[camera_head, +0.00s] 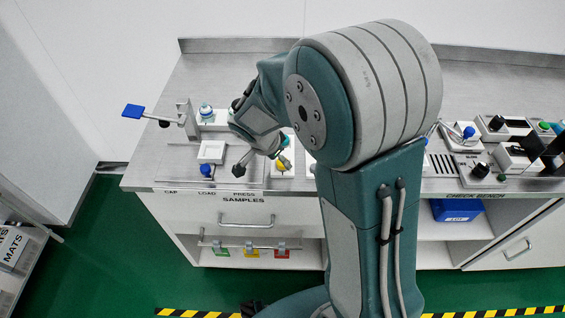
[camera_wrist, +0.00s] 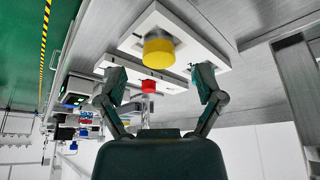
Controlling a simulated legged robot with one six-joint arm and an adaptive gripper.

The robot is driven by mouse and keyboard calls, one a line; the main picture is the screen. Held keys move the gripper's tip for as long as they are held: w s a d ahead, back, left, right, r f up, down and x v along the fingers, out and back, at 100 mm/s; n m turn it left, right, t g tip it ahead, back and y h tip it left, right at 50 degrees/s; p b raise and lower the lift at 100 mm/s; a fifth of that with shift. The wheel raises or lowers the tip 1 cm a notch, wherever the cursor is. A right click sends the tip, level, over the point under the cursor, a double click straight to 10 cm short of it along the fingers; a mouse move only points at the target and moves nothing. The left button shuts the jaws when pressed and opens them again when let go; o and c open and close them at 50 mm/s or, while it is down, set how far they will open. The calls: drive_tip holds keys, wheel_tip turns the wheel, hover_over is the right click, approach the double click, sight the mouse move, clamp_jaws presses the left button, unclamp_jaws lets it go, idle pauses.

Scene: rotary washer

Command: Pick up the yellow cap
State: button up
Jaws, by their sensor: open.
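The yellow cap (camera_wrist: 158,52) is a short round cylinder on a white block (camera_wrist: 202,52) in the wrist view. It lies just beyond my fingertips, roughly centred between them. In the head view the yellow cap (camera_head: 283,163) is partly hidden by my gripper (camera_head: 262,160). My gripper (camera_wrist: 160,80) is open and empty, with one finger on each side of the cap's line in the wrist view. I cannot tell the exact gap between the fingers and the cap.
A smaller red piece (camera_wrist: 149,87) stands behind the yellow cap in the wrist view. On the steel bench (camera_head: 160,135), a blue-handled lever (camera_head: 133,111) and a blue knob (camera_head: 206,170) stand left of my gripper. My arm hides the bench's middle.

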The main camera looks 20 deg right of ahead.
drive_tip(key=shift+x, duration=1.15)
drive_tip(key=shift+d+f, duration=0.1)
drive_tip(key=shift+f, duration=0.15)
drive_tip(key=c, duration=0.8)
